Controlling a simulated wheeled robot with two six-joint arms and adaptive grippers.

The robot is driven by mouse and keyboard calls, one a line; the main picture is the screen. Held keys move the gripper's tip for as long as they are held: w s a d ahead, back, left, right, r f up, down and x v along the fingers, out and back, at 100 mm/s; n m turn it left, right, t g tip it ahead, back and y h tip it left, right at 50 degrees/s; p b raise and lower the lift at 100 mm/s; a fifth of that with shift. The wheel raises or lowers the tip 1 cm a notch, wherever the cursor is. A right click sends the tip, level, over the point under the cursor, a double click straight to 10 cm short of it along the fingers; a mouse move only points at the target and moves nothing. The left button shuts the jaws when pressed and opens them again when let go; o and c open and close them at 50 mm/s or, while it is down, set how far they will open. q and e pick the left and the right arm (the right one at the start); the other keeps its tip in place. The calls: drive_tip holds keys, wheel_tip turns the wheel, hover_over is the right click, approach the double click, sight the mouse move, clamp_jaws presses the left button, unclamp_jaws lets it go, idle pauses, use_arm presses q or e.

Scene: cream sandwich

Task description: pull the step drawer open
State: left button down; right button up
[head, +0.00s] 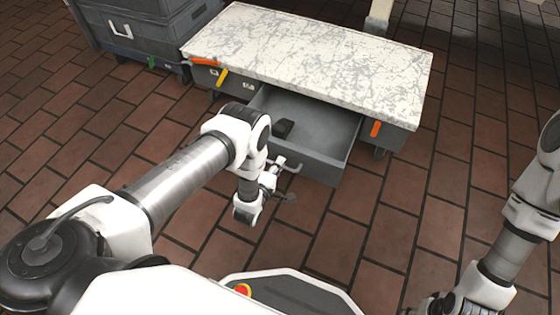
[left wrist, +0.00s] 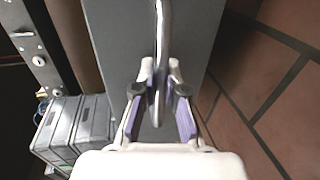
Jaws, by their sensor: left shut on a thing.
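The grey step drawer (head: 330,168) stands pulled out from under a low step with a white-grey marbled top (head: 320,55). Its inside shows, with a small dark block (head: 284,128) in it. My left gripper (head: 280,172) is at the drawer's front, shut on its metal handle. In the left wrist view the handle (left wrist: 163,35) runs between the two fingers of the left gripper (left wrist: 160,85), in front of the grey drawer face (left wrist: 115,30). My right arm is at the right edge of the head view; its fingers do not show.
Dark grey crates (head: 135,35) stand at the upper left, beside the step. Orange (head: 376,129) and yellow (head: 222,77) tabs sit on the step's front. Brick-tiled floor (head: 380,215) is clear in front of the drawer and to the right.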

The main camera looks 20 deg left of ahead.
use_arm(q)
drive_tip(key=c, duration=1.2)
unclamp_jaws()
drive_tip(key=v, duration=1.2)
